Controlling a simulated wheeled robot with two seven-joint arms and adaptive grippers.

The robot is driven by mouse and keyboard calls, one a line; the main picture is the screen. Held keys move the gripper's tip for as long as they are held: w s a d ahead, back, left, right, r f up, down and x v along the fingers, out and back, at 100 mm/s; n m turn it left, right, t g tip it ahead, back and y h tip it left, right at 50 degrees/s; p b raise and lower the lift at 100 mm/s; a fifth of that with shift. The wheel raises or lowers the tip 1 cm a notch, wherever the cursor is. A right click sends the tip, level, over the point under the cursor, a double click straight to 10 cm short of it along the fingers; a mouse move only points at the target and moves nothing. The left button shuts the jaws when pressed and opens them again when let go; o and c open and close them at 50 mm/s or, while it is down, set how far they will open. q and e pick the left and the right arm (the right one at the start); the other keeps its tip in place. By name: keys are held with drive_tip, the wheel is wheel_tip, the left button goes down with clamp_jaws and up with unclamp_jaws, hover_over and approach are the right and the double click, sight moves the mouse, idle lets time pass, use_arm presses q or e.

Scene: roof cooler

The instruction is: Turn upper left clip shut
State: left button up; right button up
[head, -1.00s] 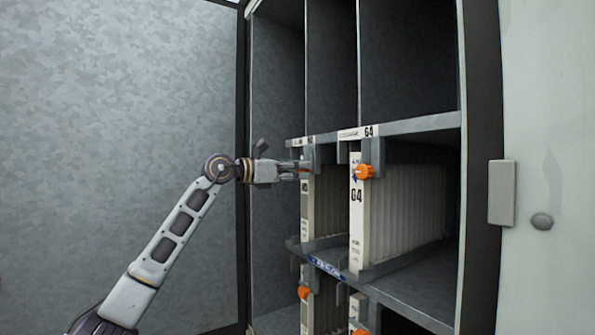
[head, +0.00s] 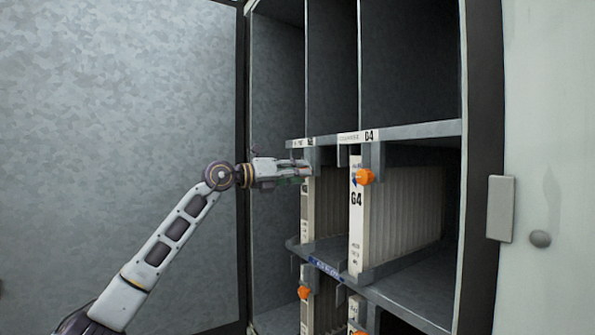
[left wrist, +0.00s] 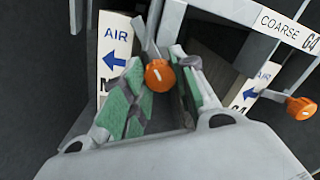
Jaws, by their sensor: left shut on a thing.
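The upper left clip is an orange knob (left wrist: 159,75), seen in the left wrist view between the green-padded fingers of my left gripper (left wrist: 157,68). My left gripper is shut on it. In the head view my left gripper (head: 303,170) reaches in from the left to the top of the left filter (head: 307,212), and its fingers hide the clip there. The left filter has a white front edge with an AIR label and a blue arrow (left wrist: 114,62).
The upper right clip (head: 364,177) is orange, on the G4 filter (head: 356,225), close to the right of my gripper. Lower orange clips (head: 303,292) sit below the shelf (head: 395,290). The cabinet's upper compartments (head: 410,60) are empty.

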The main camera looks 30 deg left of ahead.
use_arm(q)
drive_tip(key=n+p, duration=0.1)
drive_tip(key=n, duration=0.3)
drive_tip(key=n+p, duration=0.2)
drive_tip(key=n, duration=0.3)
drive_tip(key=shift+t+y, duration=0.3)
drive_tip(key=shift+n, duration=0.3)
drive_tip(key=o, duration=1)
drive_tip(key=shift+a, duration=0.1)
drive_tip(key=shift+o, duration=0.2)
drive_tip(key=shift+s, duration=0.1)
